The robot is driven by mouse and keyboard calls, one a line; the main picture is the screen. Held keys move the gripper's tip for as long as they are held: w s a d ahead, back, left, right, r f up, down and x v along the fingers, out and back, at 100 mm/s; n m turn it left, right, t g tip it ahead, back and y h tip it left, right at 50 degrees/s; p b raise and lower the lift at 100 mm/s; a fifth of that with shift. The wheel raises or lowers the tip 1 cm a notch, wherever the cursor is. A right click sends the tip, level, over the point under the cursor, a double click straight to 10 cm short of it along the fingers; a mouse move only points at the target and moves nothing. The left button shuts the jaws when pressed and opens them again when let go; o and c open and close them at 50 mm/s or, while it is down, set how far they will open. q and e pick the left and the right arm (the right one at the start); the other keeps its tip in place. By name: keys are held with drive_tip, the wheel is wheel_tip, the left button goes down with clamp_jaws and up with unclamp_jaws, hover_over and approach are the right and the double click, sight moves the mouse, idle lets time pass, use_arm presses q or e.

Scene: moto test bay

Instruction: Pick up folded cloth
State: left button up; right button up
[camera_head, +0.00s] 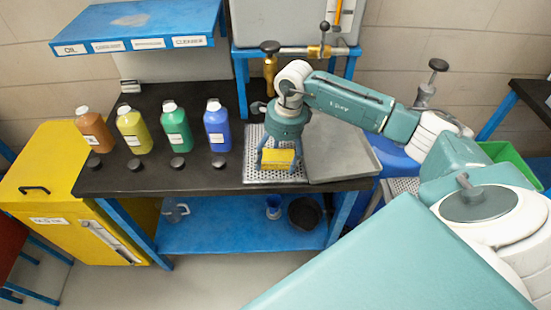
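A yellow block-like piece (278,158), which looks like the folded cloth, is at the perforated metal tray (256,177) on the black worktop. My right gripper (277,160) points down over it, with its two fingers spread wide, one on each side of the yellow piece. I cannot tell whether the fingers press on it or only flank it, nor whether it rests on the tray or is just above it. The gripper body hides part of the tray behind. My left gripper is not in view.
Orange, yellow, green and blue bottles (217,126) stand left of the tray, with several dark caps (219,162) before them. A grey sloped tray (335,150) lies close on the right. A blue shelf (140,25) overhangs the back left. Brass fittings (270,70) rise behind.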

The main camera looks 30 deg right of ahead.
sight(274, 160)
drive_tip(key=shift+c, duration=1.4)
drive_tip(key=shift+r, duration=0.1)
drive_tip(key=shift+r+b, duration=0.4)
drive_tip(key=shift+r, duration=0.05)
wheel_tip(274, 160, up, 2)
drive_tip(key=shift+w+r+b, duration=0.1)
drive_tip(key=shift+b, duration=0.55)
drive_tip(key=s+a+b, duration=0.3)
drive_tip(key=s+a, duration=0.1)
drive_tip(key=s, duration=0.3)
drive_tip(key=s+a+b, duration=0.2)
drive_tip(key=s+a, duration=0.3)
drive_tip(key=s, duration=0.3)
drive_tip(key=shift+s+a+r+b, duration=0.15)
drive_tip(key=shift+s+a+b, duration=0.15)
drive_tip(key=shift+b, duration=0.1)
drive_tip(key=shift+d, duration=0.1)
